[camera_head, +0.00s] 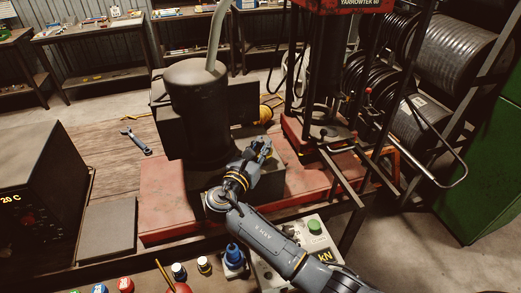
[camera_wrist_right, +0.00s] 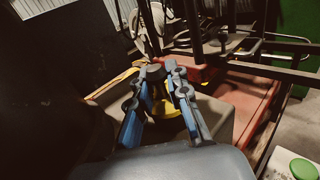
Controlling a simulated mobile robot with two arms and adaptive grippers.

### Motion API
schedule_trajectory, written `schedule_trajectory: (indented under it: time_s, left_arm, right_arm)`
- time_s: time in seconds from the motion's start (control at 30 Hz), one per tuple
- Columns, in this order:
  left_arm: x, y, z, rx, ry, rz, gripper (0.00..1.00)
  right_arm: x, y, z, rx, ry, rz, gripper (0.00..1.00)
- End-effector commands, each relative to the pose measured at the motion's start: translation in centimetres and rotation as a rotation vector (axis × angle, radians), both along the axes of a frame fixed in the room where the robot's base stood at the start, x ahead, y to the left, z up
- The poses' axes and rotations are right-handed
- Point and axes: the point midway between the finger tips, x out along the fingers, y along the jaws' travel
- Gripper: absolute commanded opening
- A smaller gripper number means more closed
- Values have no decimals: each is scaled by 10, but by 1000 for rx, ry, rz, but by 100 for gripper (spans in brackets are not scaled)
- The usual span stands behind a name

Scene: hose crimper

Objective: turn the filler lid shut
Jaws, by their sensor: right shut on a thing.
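My right gripper (camera_head: 260,150) reaches in from the lower right of the head view, over the grey tank block beside the tall dark cylinder of the power unit (camera_head: 198,115). In the right wrist view its two blue-sided fingers (camera_wrist_right: 160,80) are closed around the small dark filler lid (camera_wrist_right: 153,72). A yellow part (camera_wrist_right: 166,106) shows below the lid between the fingers. In the head view the fingers mostly hide the lid, and I cannot tell how far it is turned. My left gripper is not in view.
A red base (camera_head: 165,190) carries the unit. The crimper frame (camera_head: 318,120) stands to the right, with hose reels (camera_head: 440,70) behind. A wrench (camera_head: 135,142) lies on the bench at left.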

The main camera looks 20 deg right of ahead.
Motion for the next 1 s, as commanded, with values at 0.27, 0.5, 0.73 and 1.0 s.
schedule_trajectory:
  time_s: [0.27,0.5,0.73,1.0]
  left_arm:
    - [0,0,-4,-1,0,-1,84]
    - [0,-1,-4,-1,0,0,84]
    - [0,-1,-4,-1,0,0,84]
    - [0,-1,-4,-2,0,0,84]
  right_arm:
    - [3,-1,5,-1,-10,-62,0]
    - [4,-1,6,-1,-12,-69,0]
    - [4,-1,7,-2,-13,-68,22]
    - [3,-1,3,-1,-7,-69,41]
